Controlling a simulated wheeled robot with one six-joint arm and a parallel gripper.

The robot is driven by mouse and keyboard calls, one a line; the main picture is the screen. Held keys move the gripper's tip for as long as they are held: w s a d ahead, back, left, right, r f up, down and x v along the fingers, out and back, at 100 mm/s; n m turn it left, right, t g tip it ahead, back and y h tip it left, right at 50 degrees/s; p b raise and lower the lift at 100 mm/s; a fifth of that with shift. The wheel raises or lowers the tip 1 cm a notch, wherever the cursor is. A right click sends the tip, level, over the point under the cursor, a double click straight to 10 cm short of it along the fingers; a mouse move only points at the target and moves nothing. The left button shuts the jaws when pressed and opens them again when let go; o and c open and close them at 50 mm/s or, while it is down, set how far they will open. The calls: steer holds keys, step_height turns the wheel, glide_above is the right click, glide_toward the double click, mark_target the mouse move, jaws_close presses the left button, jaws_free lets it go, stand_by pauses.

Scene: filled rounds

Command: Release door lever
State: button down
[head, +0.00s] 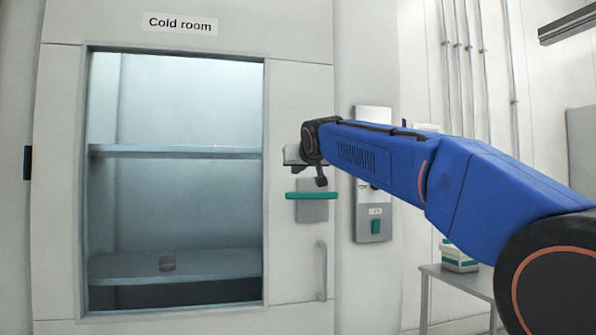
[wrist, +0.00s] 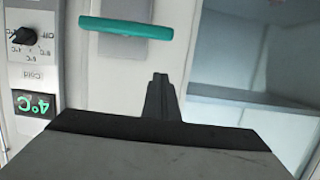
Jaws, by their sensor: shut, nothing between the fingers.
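The green door lever (head: 313,196) lies level across a grey plate (head: 313,212) on the cold room door (head: 300,100), which looks shut. In the wrist view the lever (wrist: 126,27) is near the top, turned over, with the grey plate behind it. My gripper (head: 321,181) is just above the right end of the lever in the head view. In the wrist view my gripper's fingers (wrist: 160,82) are together and empty, with a gap to the lever. Whether the latch is engaged cannot be seen.
A control panel (head: 371,232) is on the wall right of the door; its dial (wrist: 22,36) and 4°C display (wrist: 35,103) show in the wrist view. A vertical handle (head: 321,270) is below the lever. A table (head: 455,278) stands at the right.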

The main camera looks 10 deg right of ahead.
glide_above(289, 196)
steer(key=f+v, duration=0.1)
steer(key=v, duration=0.1)
steer(key=f, duration=0.1)
steer(key=shift+d+f, duration=0.2)
steer(key=shift+f, duration=0.8)
steer(key=shift+d+f, duration=0.2)
steer(key=shift+f, duration=0.85)
steer(key=shift+f, duration=0.15)
steer(key=f+n, duration=0.1)
steer(key=f+n+h, duration=0.1)
steer(key=shift+a+f+n, duration=0.25)
steer(key=shift+a+n, duration=0.05)
steer(key=shift+a, duration=0.1)
step_height(289, 196, down, 6)
steer(key=d+n+h, duration=0.1)
steer(key=n+h, duration=0.1)
steer(key=n, duration=0.3)
steer(key=shift+d+n+t, duration=0.3)
steer(key=shift+d+t, duration=0.05)
steer(key=shift+t, duration=0.05)
steer(key=shift+d+f, duration=0.1)
steer(key=shift+f, duration=0.05)
